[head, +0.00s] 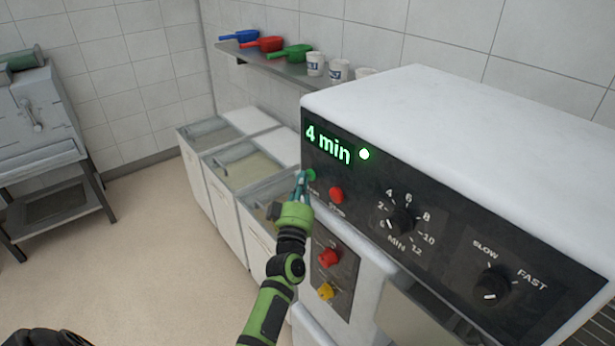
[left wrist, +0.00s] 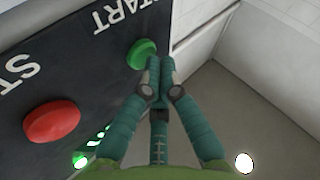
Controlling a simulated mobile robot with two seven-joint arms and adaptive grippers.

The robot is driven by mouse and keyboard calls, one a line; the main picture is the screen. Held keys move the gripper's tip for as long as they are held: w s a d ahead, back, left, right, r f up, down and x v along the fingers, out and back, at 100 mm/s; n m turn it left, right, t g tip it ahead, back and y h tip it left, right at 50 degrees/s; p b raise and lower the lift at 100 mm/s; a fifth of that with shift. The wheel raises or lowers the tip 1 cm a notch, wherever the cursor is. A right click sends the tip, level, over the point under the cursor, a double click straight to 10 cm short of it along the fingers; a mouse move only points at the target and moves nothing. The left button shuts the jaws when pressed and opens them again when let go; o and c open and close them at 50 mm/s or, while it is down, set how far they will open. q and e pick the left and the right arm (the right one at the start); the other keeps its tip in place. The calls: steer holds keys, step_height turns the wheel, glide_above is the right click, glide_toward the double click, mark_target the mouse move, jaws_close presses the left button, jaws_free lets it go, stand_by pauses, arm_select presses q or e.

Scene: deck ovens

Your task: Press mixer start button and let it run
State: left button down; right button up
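The mixer's dark control panel (head: 440,240) faces me, with a lit green display (head: 328,144) reading "4 min" and a lit round dot beside it. The green START button (head: 311,175) is at the panel's left edge, and it also shows in the left wrist view (left wrist: 141,54). The red STOP button (head: 336,195) is to its right; in the left wrist view it is large at left (left wrist: 52,122). My left gripper (head: 301,178) is shut and empty, its fingertips (left wrist: 160,66) at the green button's edge. I cannot tell whether they touch it. My right gripper is out of view.
A timer dial (head: 399,222) and a SLOW/FAST knob (head: 491,286) sit right of the buttons. A lower panel has a red knob (head: 329,257) and a yellow one (head: 325,291). White bins (head: 222,200) stand behind; the floor (head: 120,270) at left is clear.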

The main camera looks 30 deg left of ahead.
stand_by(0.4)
arm_select(q)
steer(key=shift+s+a+p, duration=0.3)
steer(key=shift+s+p, duration=0.1)
steer(key=shift+s, duration=0.3)
steer(key=s, duration=0.1)
steer(key=s+a+p, duration=0.1)
steer(key=s, duration=0.1)
steer(key=s+a, duration=0.1)
steer(key=shift+s+p, duration=0.3)
steer(key=shift+p, duration=0.1)
stand_by(0.5)
